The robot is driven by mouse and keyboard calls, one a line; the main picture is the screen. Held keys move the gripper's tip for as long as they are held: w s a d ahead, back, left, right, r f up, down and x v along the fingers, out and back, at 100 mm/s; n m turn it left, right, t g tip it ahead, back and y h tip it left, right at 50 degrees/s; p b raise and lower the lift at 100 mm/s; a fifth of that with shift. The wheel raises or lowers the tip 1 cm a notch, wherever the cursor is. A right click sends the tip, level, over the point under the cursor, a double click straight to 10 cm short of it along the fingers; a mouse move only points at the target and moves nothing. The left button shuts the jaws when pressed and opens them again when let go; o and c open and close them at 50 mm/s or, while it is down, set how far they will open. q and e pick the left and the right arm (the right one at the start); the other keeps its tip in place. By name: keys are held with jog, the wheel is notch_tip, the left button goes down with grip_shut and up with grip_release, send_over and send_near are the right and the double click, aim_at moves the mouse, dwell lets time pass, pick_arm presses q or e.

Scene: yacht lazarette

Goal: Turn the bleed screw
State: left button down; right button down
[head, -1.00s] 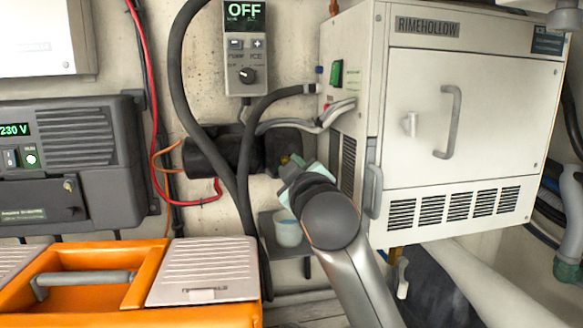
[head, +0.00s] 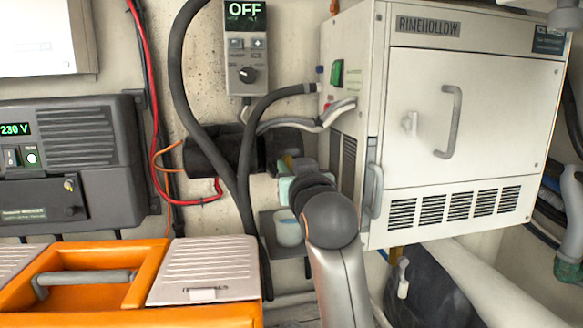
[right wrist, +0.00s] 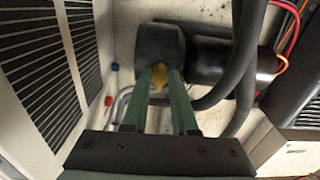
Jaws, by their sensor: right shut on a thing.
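The bleed screw (right wrist: 158,79) is a small yellow-brass knob on the dark end block (right wrist: 160,48) of a black pump (right wrist: 207,62). The pump (head: 215,151) hangs on the wall left of the white unit in the head view. My right gripper (right wrist: 158,88) is shut on the bleed screw, its two green fingers on either side of it in the right wrist view. In the head view my right gripper (head: 287,180) is up against the pump's right end, and my wrist hides part of the fingers. My left gripper is not in view.
The white Rimehollow unit (head: 455,140) stands close on the right. A control panel (head: 246,50) reading OFF is above, with thick black hoses around the pump. A small cup (head: 289,230) on a shelf is below. An orange toolbox (head: 150,270) is at lower left.

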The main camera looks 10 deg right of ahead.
dwell(0.3)
jog(key=c, duration=0.7)
grip_release()
jog(key=shift+s, duration=0.1)
jog(key=s+b, duration=0.2)
jog(key=s, duration=1)
jog(key=shift+s+b, duration=0.15)
jog(key=shift+b, duration=0.2)
